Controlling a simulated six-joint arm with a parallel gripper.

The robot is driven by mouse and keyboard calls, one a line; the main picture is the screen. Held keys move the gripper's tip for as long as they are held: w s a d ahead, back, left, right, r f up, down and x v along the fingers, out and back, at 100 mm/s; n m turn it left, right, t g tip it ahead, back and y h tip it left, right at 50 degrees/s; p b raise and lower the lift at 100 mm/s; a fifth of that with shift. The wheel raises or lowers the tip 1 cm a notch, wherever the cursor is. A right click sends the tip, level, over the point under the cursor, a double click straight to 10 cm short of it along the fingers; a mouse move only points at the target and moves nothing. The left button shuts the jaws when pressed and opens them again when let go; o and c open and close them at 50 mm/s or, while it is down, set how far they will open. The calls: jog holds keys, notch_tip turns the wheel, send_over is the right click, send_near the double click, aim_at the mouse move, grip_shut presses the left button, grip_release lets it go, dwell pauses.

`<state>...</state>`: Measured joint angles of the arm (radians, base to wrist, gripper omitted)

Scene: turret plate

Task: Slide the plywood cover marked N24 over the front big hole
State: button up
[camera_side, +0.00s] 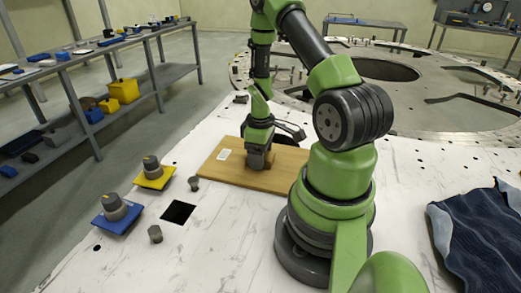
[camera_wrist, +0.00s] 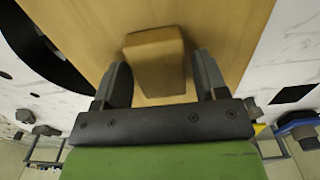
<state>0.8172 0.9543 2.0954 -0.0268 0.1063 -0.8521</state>
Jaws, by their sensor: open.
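The plywood cover (camera_side: 224,172) lies flat on the white surface beneath my gripper. It bears a small white label (camera_side: 224,154), too small to read. In the wrist view the cover (camera_wrist: 90,12) has a raised wooden block (camera_wrist: 155,60) on top. My gripper (camera_side: 258,160) is open; in the wrist view its fingers (camera_wrist: 162,75) stand on either side of the block, with gaps visible. A large dark round opening (camera_wrist: 42,48) shows beside the cover at the left of the wrist view, partly cut off. I cannot tell whether it is the front big hole.
A square black hole (camera_side: 178,212) lies left of the cover. Grey knobs on a yellow plate (camera_side: 155,178) and a blue plate (camera_side: 117,217) stand nearby, with small grey posts. A dark blue cloth (camera_side: 478,235) lies at right. The ringed plate (camera_side: 455,112) is behind.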

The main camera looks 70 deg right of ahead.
jog(key=shift+c, duration=0.5)
jog(key=c, duration=0.6)
jog(key=shift+s+d, duration=0.2)
jog(key=shift+d, duration=1.95)
jog(key=shift+s+d, duration=0.2)
jog(key=shift+d, duration=1.95)
jog(key=o, duration=1.2)
jog(key=shift+r, duration=3.5)
